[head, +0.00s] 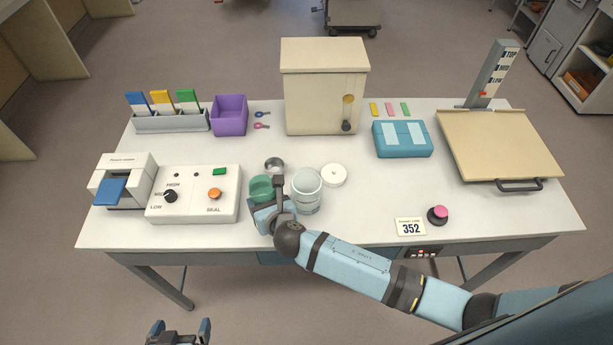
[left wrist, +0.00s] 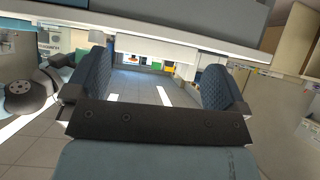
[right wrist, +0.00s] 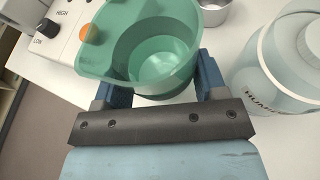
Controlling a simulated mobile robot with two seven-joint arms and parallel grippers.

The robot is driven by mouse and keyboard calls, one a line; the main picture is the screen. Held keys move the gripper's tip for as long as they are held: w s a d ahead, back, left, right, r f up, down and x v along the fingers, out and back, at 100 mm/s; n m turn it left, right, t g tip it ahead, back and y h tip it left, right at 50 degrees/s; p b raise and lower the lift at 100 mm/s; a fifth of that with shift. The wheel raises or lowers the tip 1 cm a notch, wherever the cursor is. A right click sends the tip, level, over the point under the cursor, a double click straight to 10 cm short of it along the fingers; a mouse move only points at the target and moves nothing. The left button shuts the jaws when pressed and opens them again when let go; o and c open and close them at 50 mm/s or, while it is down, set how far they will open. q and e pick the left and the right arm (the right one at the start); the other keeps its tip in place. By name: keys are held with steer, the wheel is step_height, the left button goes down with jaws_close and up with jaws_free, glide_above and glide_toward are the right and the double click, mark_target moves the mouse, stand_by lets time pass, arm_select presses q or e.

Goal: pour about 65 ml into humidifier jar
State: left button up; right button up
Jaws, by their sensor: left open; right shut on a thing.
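The humidifier jar (head: 307,190) is a clear, open-topped jar standing on the table, and it also shows in the right wrist view (right wrist: 285,70) with part of its lettering. A green translucent cup (right wrist: 155,50) with a spout is in my right gripper (right wrist: 155,92); in the head view the cup (head: 261,187) is just left of the jar. The cup looks roughly upright, and I cannot tell how much liquid is in it. My right gripper (head: 272,208) is shut on the cup. My left gripper (head: 180,332) is open and empty, below the table's front edge; its fingers also show in the left wrist view (left wrist: 155,90).
A white round lid (head: 333,175) lies right of the jar. A small metal cup (head: 274,164) stands behind the green cup. The control box (head: 193,208) with knobs is to the left. A cream cabinet (head: 325,90) stands behind.

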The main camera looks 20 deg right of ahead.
mark_target(274, 190)
steer(key=shift+d+r+m+y, duration=0.25)
steer(key=shift+d+m+y, duration=0.15)
steer(key=shift+m, duration=0.2)
steer(key=shift+d+b, duration=0.15)
steer(key=shift+b, duration=0.3)
steer(key=shift+d+r+m+y+b, duration=0.15)
steer(key=shift+d+m+y+b, duration=0.25)
steer(key=shift+m+b, duration=0.25)
steer(key=r, duration=0.1)
steer(key=r+p, duration=0.1)
steer(key=r, duration=0.1)
steer(key=shift+d+r+m, duration=0.25)
steer(key=shift+r+m, duration=0.1)
steer(key=shift+d+r+y, duration=0.15)
steer(key=shift+r+y, duration=0.25)
steer(key=shift+r, duration=0.1)
arm_select(q)
step_height(274, 190, down, 6)
steer(key=d+b, duration=0.1)
steer(key=b, duration=0.5)
steer(key=shift+w+m+h+b, duration=0.3)
steer(key=shift+w+m, duration=0.1)
arm_select(e)
steer(key=m, duration=0.1)
steer(key=m+y, duration=0.1)
steer(key=d+m+t+y, duration=0.1)
steer(key=m, duration=0.1)
steer(key=shift+w+r, duration=0.1)
steer(key=shift+r, duration=0.3)
